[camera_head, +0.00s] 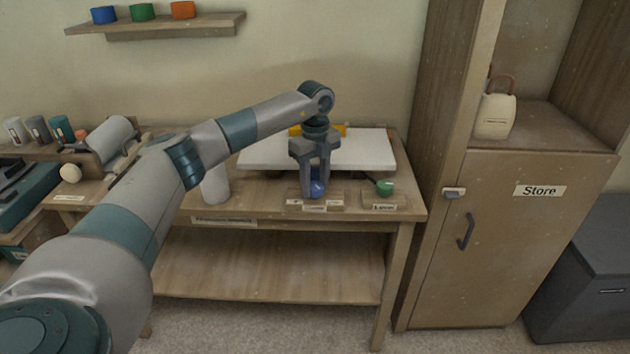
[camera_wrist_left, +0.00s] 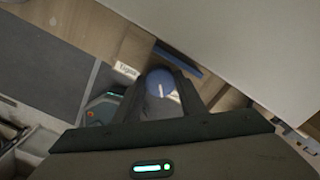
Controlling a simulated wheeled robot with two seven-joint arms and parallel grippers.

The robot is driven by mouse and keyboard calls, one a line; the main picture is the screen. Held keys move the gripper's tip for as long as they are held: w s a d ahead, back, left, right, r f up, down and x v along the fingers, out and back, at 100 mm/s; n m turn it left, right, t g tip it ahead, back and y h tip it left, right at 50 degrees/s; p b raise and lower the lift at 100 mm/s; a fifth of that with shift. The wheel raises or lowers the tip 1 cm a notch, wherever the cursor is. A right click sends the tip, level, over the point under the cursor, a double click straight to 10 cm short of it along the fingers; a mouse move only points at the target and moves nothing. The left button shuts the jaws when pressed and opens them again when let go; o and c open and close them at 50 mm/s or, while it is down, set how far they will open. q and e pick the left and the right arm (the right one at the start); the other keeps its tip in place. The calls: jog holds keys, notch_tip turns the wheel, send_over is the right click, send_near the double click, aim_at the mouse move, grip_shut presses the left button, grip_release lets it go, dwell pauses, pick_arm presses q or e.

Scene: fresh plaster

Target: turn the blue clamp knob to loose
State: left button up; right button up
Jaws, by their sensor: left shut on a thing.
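The blue clamp knob (camera_head: 317,190) sits on a small labelled block (camera_head: 335,201) at the front of the wooden table. My left gripper (camera_head: 316,186) points down over it, with its fingers on either side of the knob, shut on it. In the left wrist view the round blue knob (camera_wrist_left: 160,84) shows between the two dark fingers, with a pale line on its top. I cannot read which setting the line points to. My right gripper is not in view.
A green knob (camera_head: 384,187) on its own block stands just to the right. A white board (camera_head: 365,152) lies behind, and a white cylinder (camera_head: 215,187) stands to the left. A tall cabinet marked Store (camera_head: 520,230) bounds the table's right side.

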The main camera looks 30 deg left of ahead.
pick_arm(q)
jog(key=shift+w+r+n, duration=0.1)
jog(key=shift+r+n, duration=0.05)
jog(key=shift+n, duration=0.45)
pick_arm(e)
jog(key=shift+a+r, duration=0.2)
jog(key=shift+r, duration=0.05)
pick_arm(q)
jog(key=shift+a, duration=0.1)
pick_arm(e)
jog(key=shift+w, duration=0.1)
pick_arm(q)
jog(key=o, duration=0.7)
jog(key=shift+o, duration=0.2)
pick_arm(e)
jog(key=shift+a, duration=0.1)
